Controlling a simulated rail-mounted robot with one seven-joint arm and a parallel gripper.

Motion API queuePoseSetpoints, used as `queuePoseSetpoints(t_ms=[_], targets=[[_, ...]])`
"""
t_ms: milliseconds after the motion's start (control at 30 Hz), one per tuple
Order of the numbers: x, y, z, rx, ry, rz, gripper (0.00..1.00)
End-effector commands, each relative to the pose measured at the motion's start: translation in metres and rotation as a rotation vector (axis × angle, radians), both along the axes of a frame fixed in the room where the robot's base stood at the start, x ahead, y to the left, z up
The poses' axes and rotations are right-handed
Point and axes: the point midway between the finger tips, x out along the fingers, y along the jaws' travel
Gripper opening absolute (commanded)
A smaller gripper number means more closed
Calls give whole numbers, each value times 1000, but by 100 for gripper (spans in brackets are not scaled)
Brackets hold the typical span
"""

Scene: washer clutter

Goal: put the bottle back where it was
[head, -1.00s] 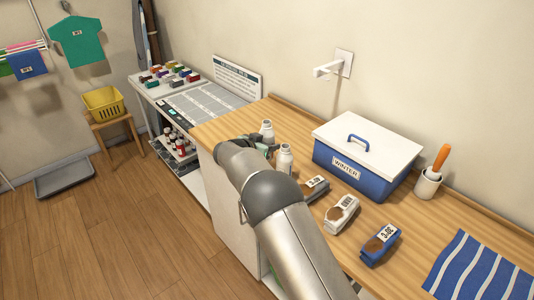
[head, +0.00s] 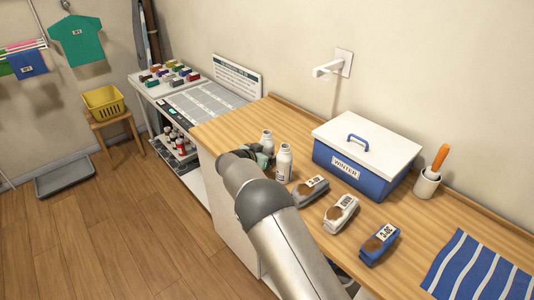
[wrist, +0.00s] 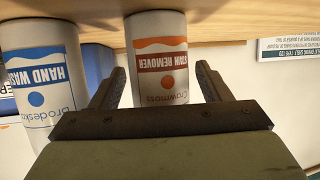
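Two white bottles stand upright on the wooden counter (head: 330,222). The stain remover bottle (wrist: 159,75), with a red-brown label, appears to be the farther one in the head view (head: 267,137). The hand wash bottle (wrist: 50,75), with a blue label, appears to be the nearer one (head: 284,164). My gripper (wrist: 158,85) is open in the upside-down wrist view. The stain remover shows between its two fingers, with a gap on each side. The hand wash is outside the fingers. In the head view my arm partly hides the gripper (head: 262,156).
A blue box with a white lid (head: 345,175) stands right of the bottles. Several tagged small items, including a blue one (head: 380,244), lie along the front of the counter. A sign board (head: 237,77) stands at the back left.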

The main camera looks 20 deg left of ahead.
Motion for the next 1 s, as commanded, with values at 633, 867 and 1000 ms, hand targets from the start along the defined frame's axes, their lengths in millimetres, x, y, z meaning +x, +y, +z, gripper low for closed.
queuePoseSetpoints(t_ms=[633, 867, 1000], targets=[[-79, 25, 36, 0, 1, 2, 71], [-103, 32, 48, 0, 0, 0, 71], [-106, 33, 49, -1, 0, -1, 71]])
